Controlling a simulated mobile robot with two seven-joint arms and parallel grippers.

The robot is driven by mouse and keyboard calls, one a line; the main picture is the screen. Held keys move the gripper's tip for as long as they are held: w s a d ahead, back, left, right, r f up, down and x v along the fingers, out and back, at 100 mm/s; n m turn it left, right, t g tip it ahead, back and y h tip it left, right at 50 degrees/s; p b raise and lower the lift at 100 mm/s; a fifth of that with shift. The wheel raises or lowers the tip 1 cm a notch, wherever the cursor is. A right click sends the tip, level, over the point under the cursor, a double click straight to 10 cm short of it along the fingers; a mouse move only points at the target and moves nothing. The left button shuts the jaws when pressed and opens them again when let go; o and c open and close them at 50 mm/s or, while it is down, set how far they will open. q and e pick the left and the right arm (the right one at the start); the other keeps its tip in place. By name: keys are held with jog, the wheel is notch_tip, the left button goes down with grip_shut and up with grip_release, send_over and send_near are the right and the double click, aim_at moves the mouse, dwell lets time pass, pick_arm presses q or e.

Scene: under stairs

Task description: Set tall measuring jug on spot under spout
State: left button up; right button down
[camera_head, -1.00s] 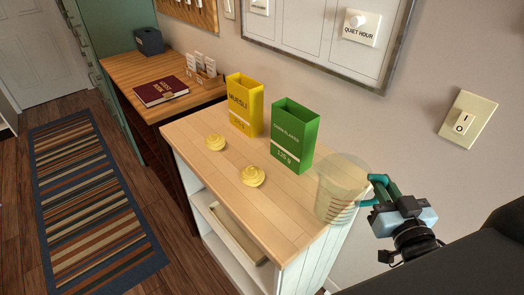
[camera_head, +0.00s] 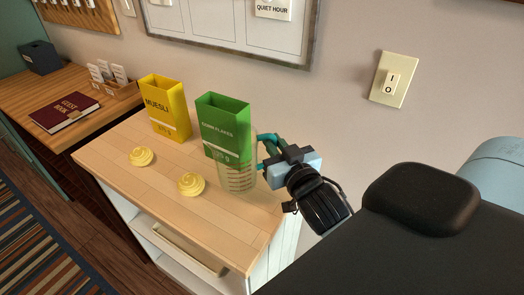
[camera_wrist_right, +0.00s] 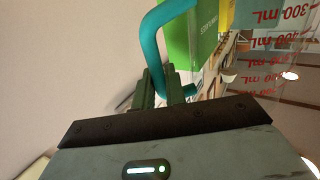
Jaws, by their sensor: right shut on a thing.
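The tall measuring jug (camera_head: 238,180) is clear, with red level marks and a teal handle. In the head view it is upright at the right end of the wooden counter top, just in front of the green box. I cannot tell whether its base touches the wood. My right gripper (camera_head: 268,160) is shut on the jug's handle, on the jug's right side. In the right wrist view the fingers (camera_wrist_right: 167,88) close on the teal handle (camera_wrist_right: 152,38), and the jug's marked wall (camera_wrist_right: 275,50) is at right. My left gripper is not in view. I see no clear spout.
An open green cornflakes box (camera_head: 222,125) and a yellow muesli box (camera_head: 165,107) stand by the wall. Two pale yellow swirled pieces (camera_head: 141,156) (camera_head: 191,184) lie in front. The counter's front (camera_head: 200,225) is bare. A desk with a guest book (camera_head: 64,112) is at left.

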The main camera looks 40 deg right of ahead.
jog(key=w+f, duration=0.1)
jog(key=w+a+f, duration=0.1)
jog(key=f, duration=0.1)
jog(key=shift+w+f, duration=0.25)
jog(key=shift+w, duration=0.1)
jog(key=shift+f, duration=0.15)
jog(key=shift+f, duration=0.1)
jog(key=c, duration=1.5)
grip_release()
jog(key=shift+o, duration=0.2)
